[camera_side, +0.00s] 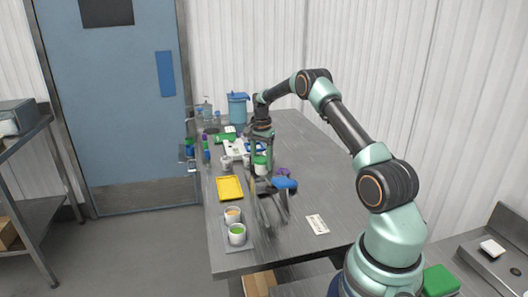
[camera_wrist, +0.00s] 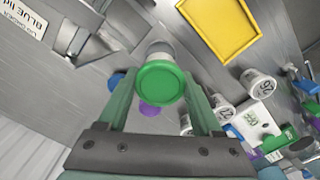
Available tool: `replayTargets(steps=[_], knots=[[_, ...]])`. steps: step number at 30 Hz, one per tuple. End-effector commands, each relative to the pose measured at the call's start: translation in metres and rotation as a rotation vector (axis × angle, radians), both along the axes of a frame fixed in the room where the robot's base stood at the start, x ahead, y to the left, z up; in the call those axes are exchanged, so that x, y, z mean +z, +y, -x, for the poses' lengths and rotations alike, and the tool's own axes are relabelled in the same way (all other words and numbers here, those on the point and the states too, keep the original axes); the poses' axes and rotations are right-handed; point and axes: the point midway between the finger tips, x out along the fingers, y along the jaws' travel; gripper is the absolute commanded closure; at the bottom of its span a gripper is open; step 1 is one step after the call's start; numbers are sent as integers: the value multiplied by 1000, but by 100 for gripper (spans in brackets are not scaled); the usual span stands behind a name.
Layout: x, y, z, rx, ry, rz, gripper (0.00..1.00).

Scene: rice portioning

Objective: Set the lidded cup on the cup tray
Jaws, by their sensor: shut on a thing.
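My gripper (camera_side: 261,152) is shut on a white cup with a green lid (camera_side: 260,161), held above the middle of the table. In the wrist view the round green lid (camera_wrist: 160,83) shows between the two fingers of my gripper (camera_wrist: 160,98), with part of the white cup wall behind it. A grey tray (camera_side: 249,243) at the near left end of the table holds two white cups, one with an orange top (camera_side: 233,212) and one with a green top (camera_side: 237,229). This looks like the cup tray, apart from my gripper.
A yellow tray (camera_side: 230,188) lies left of my gripper. Blue (camera_side: 285,183) and purple (camera_side: 282,171) items stand to its right. White cups (camera_wrist: 260,86) and bottles crowd the far end, with a blue container (camera_side: 238,108). A printed card (camera_side: 317,224) lies near right.

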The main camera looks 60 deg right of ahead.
Motion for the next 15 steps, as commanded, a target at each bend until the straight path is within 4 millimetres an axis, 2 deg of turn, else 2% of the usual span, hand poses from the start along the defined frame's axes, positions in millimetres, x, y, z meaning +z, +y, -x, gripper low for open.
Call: replayTargets(steps=[8,15], knots=[[-20,0,0,0,1,-1,90],[-51,0,0,0,1,-1,90]])
